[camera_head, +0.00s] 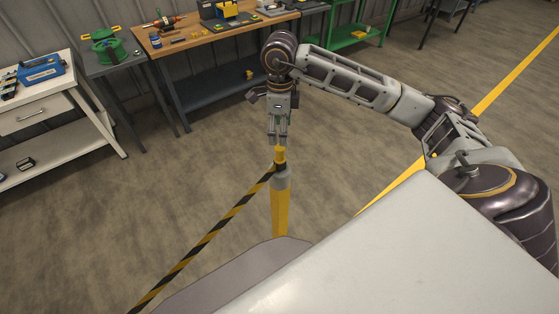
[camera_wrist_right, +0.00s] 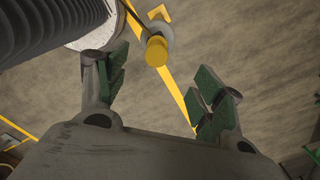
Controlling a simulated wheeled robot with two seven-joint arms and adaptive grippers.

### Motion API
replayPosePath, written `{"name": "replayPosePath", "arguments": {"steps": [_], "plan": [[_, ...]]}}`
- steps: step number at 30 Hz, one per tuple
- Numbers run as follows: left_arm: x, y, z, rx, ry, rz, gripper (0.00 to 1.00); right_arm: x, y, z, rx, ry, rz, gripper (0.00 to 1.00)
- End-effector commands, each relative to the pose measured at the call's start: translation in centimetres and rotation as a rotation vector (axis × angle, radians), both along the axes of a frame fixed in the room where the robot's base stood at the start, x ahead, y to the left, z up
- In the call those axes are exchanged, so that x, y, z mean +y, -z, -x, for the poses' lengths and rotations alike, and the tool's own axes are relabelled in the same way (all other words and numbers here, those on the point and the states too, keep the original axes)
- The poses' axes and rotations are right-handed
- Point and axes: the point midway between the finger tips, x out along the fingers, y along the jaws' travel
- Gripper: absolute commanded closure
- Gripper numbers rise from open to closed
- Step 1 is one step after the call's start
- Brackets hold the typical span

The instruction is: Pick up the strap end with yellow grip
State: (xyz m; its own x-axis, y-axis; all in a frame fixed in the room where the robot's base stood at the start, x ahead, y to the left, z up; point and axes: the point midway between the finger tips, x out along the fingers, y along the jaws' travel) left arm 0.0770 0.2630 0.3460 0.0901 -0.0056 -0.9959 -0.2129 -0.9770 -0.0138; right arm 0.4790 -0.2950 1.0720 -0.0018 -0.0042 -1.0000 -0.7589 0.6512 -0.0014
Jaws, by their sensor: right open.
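The strap end with the yellow grip (camera_head: 280,154) sits on top of a yellow post with a grey head (camera_head: 281,180), and a black-and-yellow striped strap (camera_head: 215,234) runs from it to the lower left. My right gripper (camera_head: 278,139) points down just above the grip in the head view. In the right wrist view the yellow grip (camera_wrist_right: 157,50) shows beyond the fingertips, toward the top. The right gripper (camera_wrist_right: 163,86) is open, with green-padded fingers apart and nothing between them. The grip looks close to the fingers, but contact cannot be told. My left gripper is not in view.
A wooden workbench (camera_head: 210,38) with tools stands at the back. A white drawer table (camera_head: 50,110) and a grey side table (camera_head: 108,64) stand at the left. A green shelf (camera_head: 350,38) is at the back. The floor around the post is mostly clear.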

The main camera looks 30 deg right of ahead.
Motion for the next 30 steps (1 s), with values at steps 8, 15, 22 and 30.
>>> {"name": "replayPosePath", "arguments": {"steps": [8,15,22,30], "plan": [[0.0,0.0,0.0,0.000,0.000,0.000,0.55,0.0,0.0,0.0,-0.001,-0.002,-0.002,0.32],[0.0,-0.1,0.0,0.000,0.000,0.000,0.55,0.1,1.0,0.0,0.001,-0.002,-0.003,0.32],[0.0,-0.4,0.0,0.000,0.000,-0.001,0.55,0.1,3.6,0.1,0.003,-0.002,-0.003,0.32],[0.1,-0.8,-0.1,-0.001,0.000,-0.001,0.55,0.1,7.0,0.1,0.002,-0.001,-0.003,0.32]]}}
